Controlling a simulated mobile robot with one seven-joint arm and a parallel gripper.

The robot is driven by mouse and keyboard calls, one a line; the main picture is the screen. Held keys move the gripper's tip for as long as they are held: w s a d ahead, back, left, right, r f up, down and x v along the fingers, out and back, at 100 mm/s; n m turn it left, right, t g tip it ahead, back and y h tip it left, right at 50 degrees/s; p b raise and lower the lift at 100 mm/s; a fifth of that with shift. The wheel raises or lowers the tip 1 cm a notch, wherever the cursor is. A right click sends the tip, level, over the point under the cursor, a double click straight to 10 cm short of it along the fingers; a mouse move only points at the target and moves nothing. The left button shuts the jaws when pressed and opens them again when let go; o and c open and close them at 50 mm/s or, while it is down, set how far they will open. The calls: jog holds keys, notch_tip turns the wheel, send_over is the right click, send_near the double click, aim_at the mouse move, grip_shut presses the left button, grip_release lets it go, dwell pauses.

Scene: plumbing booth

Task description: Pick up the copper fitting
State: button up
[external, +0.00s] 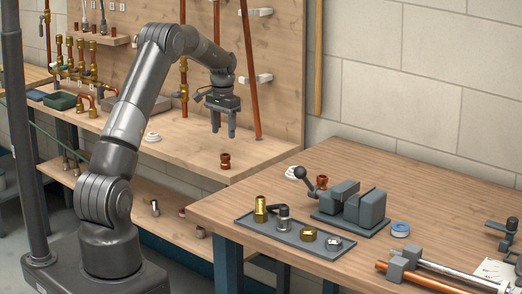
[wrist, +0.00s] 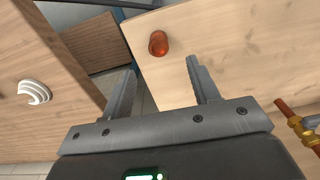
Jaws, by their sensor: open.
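The copper fitting (external: 225,160) stands on the light wooden bench near its front right corner. It is small, reddish and short. My gripper (external: 222,133) is open and empty, pointing down above the bench, with clear space between its fingertips and the fitting. In the wrist view the fitting (wrist: 158,43) shows just beyond the gap between the two spread fingers (wrist: 161,67), apart from both. A second small copper-coloured piece (external: 322,182) is on the front table beside the vise.
A copper pipe (external: 250,75) leans against the wooden back panel right of my gripper. A white roll (external: 152,137) lies left on the bench. The front table holds a grey vise (external: 352,205) and a tray (external: 290,234) of brass parts. The bench around the fitting is clear.

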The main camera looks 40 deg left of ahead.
aim_at(225, 158)
notch_tip(225, 158, down, 11)
jog(key=shift+w+d+r, duration=0.15)
jog(key=shift+r, duration=0.05)
jog(key=c, duration=1)
